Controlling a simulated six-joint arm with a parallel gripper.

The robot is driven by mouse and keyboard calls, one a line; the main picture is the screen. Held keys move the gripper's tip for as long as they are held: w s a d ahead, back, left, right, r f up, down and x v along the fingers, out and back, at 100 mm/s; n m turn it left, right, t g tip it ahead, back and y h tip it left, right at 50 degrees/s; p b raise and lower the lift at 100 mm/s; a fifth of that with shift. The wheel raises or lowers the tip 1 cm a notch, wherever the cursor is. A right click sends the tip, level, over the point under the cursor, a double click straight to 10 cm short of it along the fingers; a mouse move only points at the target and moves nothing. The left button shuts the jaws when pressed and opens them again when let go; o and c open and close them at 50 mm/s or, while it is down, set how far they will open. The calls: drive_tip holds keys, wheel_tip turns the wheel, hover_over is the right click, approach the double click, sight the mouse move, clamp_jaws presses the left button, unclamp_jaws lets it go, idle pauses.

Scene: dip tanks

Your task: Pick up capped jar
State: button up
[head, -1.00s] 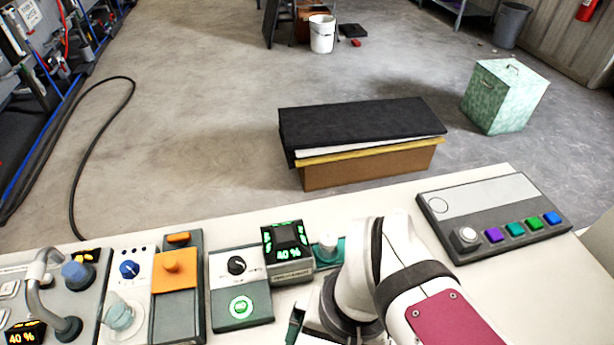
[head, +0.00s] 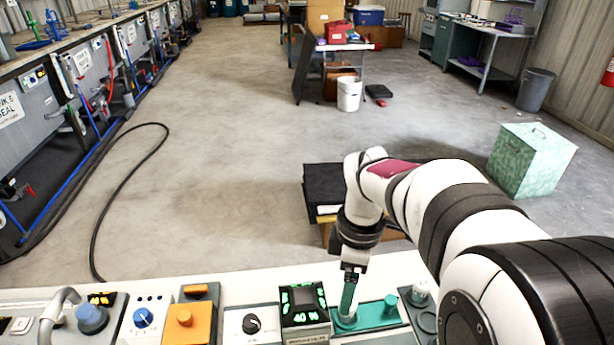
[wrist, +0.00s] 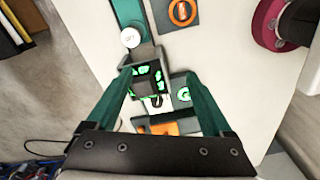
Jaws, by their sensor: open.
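A round white cap with a small dark mark (wrist: 130,37), seen from above, looks like the top of the capped jar. It stands at the near end of a teal tray (wrist: 128,12), beside the display box, in the wrist view. My gripper (wrist: 155,80) is open and empty, its two teal fingers spread on either side of the display box, with the cap beyond their tips. In the head view my gripper (head: 349,297) hangs over the left end of the teal tray (head: 372,320).
An orange block (head: 190,322) and a blue knob (head: 143,317) are further left. A pale cylinder (head: 420,293) stands in a dark holder to the right. A magenta ring (wrist: 266,25) shows in the wrist view.

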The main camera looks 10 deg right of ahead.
drive_tip(key=w+d+f+n, duration=0.3)
drive_tip(key=w+f+n, duration=0.1)
drive_tip(key=w+n, duration=0.25)
drive_tip(key=f, duration=1.5)
drive_tip(key=shift+s+f, duration=0.1)
drive_tip(key=shift+s, duration=0.3)
clamp_jaws()
drive_tip(key=shift+r, duration=0.2)
